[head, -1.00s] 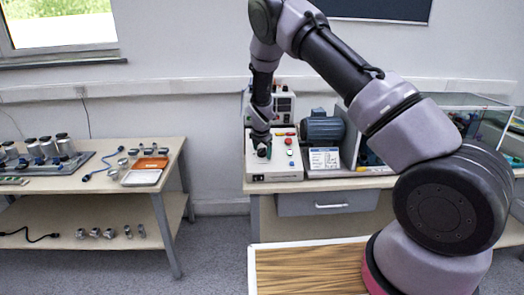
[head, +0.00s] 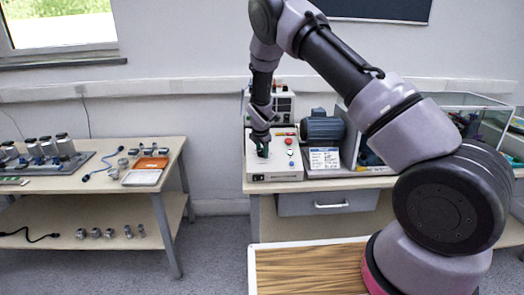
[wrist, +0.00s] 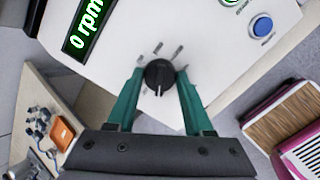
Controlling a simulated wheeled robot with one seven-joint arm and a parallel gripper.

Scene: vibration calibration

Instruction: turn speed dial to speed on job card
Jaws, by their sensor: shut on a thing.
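The black speed dial (wrist: 159,76) sits on the white control panel (wrist: 215,60), with several grey tick marks around it. My gripper (wrist: 159,84) has its green fingers on either side of the dial, shut on it. The dial's white pointer line points toward the bottom of the wrist view. A display (wrist: 86,28) on the panel reads "0 rpm". In the head view my gripper (head: 262,152) is at the panel (head: 284,166), and it hides the dial. The job card (head: 324,158) stands right of the panel; its writing is too small to read.
A blue button (wrist: 262,26) and part of a green one (wrist: 231,2) are on the panel. A dark blue motor (head: 322,127) stands behind the card. A side table (head: 110,180) with jars and an orange tray (head: 152,163) is at left.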

